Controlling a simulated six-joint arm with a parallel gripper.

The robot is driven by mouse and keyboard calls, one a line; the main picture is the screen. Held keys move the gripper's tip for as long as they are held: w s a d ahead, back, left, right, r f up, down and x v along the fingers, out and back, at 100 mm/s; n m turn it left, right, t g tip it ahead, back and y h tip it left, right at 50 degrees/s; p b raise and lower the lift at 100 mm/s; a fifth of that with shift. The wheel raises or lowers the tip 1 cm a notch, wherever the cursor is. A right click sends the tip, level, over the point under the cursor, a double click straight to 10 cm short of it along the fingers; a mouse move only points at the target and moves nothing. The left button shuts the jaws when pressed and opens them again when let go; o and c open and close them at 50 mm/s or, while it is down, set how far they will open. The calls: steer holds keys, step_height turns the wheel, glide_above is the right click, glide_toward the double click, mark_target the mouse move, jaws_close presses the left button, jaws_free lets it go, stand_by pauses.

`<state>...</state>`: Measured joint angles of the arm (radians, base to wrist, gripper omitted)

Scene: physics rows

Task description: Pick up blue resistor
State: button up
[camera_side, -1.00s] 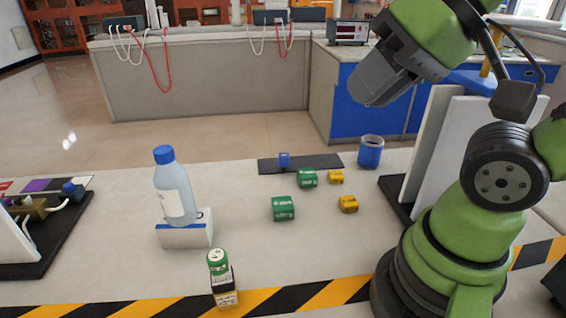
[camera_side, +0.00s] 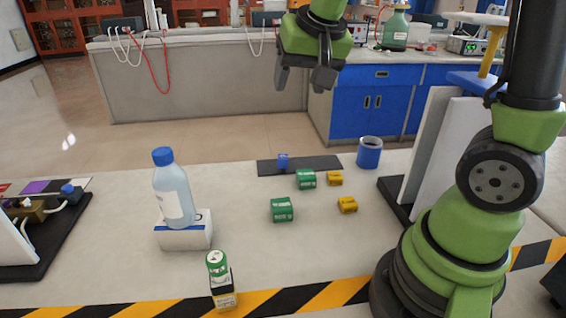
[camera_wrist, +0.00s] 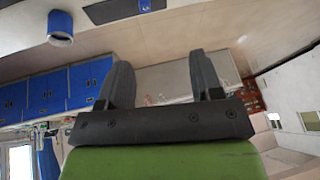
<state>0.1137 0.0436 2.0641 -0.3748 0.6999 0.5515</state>
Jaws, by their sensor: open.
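A small blue block (camera_side: 283,161), which looks like the blue resistor, sits on a dark flat strip (camera_side: 325,164) toward the back of the table. My gripper (camera_side: 302,84) is open and empty, high above the table's back edge and well apart from the block. In the wrist view, the two dark fingers of my gripper (camera_wrist: 163,80) stand apart with nothing between them.
Green blocks (camera_side: 282,210) and yellow blocks (camera_side: 347,205) lie in front of the strip. A blue cup (camera_side: 369,153) stands right of it; it also shows in the wrist view (camera_wrist: 60,28). A bottle (camera_side: 173,190) stands on a white block (camera_side: 184,236) at left. A green-and-white item (camera_side: 217,265) stands in front.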

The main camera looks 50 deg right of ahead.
steer(key=m+g+h, duration=0.1)
steer(key=m, duration=0.1)
glide_toward(283, 156)
steer(key=shift+g+h, duration=0.4)
steer(key=shift+g, duration=0.2)
steer(key=x, duration=0.6)
steer(key=shift+w+a+f, duration=0.15)
steer(key=shift+w+a, duration=0.2)
steer(key=shift+w, duration=0.05)
steer(key=shift+x, duration=2.85)
steer(key=shift+w, duration=0.1)
steer(key=c, duration=1)
